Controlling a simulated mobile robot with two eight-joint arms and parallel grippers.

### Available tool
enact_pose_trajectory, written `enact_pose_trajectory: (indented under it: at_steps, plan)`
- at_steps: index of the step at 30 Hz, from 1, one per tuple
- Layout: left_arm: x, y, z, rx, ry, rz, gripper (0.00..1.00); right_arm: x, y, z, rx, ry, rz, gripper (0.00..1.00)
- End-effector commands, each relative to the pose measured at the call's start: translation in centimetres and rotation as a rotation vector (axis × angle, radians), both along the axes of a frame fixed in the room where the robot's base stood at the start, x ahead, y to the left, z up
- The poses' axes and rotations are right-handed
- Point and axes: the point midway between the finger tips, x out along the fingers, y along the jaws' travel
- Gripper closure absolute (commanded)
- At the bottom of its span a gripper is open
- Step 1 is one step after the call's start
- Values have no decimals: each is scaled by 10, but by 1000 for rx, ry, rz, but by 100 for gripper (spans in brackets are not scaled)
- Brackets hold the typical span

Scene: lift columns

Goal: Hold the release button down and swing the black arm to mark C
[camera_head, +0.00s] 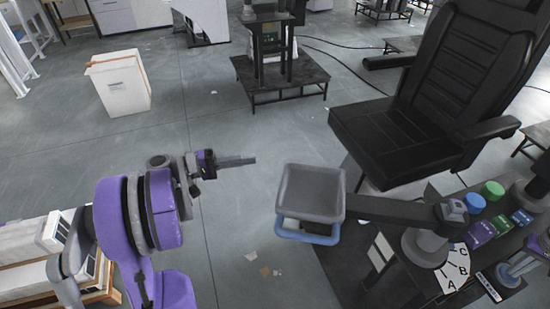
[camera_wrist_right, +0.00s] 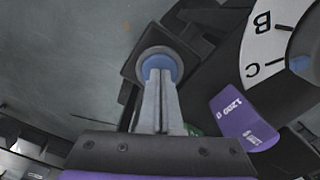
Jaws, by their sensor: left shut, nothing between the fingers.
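The black arm (camera_head: 390,209) reaches left from its pivot to a grey tray (camera_head: 312,190) with a blue handle (camera_head: 307,236). Which mark the arm is set at, I cannot tell. My left gripper (camera_head: 250,161) is shut and empty, left of the tray and apart from it. My right gripper (camera_wrist_right: 158,88) is shut, its fingertips at the blue release button (camera_wrist_right: 157,62), seemingly touching it. How far the button is pressed, I cannot tell.
A black chair (camera_head: 400,130) stands behind the arm. A white box (camera_head: 120,85) and a low black table (camera_head: 285,80) stand farther back. The floor between my left gripper and the tray is clear.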

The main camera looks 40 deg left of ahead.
Motion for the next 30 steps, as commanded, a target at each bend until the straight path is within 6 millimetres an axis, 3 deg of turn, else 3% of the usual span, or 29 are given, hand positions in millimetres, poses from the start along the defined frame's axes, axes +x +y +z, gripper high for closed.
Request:
enact_pose_trajectory:
  at_steps: [13,30]
  plan:
    - [1,0,3,0,-1,0,100,1,0,4,0,-2,0,100]
    - [9,0,36,0,-22,0,100,1,0,50,0,-3,0,100]
